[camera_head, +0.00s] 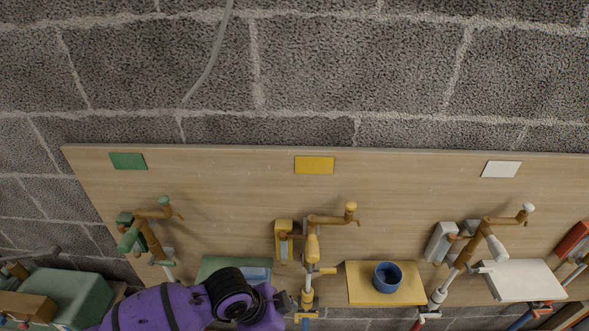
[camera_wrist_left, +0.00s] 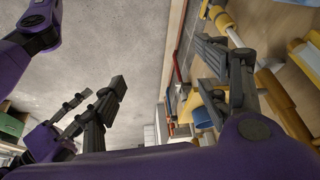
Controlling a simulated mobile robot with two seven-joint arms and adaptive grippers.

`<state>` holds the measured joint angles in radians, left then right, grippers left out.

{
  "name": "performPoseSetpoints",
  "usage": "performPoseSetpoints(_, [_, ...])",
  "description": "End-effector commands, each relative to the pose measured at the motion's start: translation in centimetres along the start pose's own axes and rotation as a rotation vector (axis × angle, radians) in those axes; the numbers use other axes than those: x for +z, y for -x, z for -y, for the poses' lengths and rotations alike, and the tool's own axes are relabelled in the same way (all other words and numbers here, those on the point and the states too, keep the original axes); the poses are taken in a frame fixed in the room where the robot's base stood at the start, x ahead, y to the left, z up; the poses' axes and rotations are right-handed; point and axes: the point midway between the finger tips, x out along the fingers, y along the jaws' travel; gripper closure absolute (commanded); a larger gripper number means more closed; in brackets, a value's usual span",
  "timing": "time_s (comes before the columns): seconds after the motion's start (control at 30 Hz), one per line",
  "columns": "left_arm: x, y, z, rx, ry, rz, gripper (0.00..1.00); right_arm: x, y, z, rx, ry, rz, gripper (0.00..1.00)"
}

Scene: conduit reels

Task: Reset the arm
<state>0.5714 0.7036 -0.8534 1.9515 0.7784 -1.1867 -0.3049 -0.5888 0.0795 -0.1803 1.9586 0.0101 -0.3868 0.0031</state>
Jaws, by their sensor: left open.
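My left arm comes in along the bottom of the head view. Its purple links end in a dark gripper part (camera_head: 284,301) beside the yellow-fitted pipe (camera_head: 308,285). In the left wrist view my left gripper (camera_wrist_left: 165,82) has its two dark fingers spread wide with nothing between them. Another purple arm, apparently my right one, shows at the left of the left wrist view. Its dark finger-like parts (camera_wrist_left: 72,108) are small, and I cannot tell their opening. My right arm is not in the head view.
A wooden board (camera_head: 230,190) on a block wall carries green, yellow and white labels and several taps. A blue cup (camera_head: 387,277) stands on a yellow plate (camera_head: 357,283). A white plate (camera_head: 520,281) is to the right and a green box (camera_head: 75,293) at bottom left.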

Motion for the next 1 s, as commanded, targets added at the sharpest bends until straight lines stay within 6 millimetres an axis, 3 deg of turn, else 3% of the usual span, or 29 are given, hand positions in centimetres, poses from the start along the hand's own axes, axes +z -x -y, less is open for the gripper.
performPoseSetpoints(0.03, [-0.5,-1.1,-1.4,-0.007,0.066,-0.058,0.32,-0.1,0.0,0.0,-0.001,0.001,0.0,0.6])
performPoseSetpoints(0.13, [-1.2,-2.4,-2.5,-0.062,0.218,-0.178,0.32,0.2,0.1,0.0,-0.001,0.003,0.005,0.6])
performPoseSetpoints(0.27, [-0.1,-3.3,-3.2,-0.16,0.438,-0.297,0.32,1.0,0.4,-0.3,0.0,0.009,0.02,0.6])
performPoseSetpoints(0.37, [2.7,-3.5,-3.7,-0.254,0.609,-0.353,0.32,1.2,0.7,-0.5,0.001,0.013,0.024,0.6])
performPoseSetpoints(0.47, [7.0,-3.3,-4.8,-0.362,0.776,-0.375,0.32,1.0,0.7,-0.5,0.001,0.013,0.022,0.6])
performPoseSetpoints(0.7, [18.6,-1.4,-9.9,-0.608,1.044,-0.316,0.32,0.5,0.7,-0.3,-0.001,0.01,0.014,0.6])
performPoseSetpoints(0.83, [21.6,-0.5,-11.9,-0.671,1.092,-0.284,0.32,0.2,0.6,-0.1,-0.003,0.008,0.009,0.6])
performPoseSetpoints(1.0, [21.6,-0.5,-11.9,-0.671,1.092,-0.284,0.32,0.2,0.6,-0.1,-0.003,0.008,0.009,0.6])
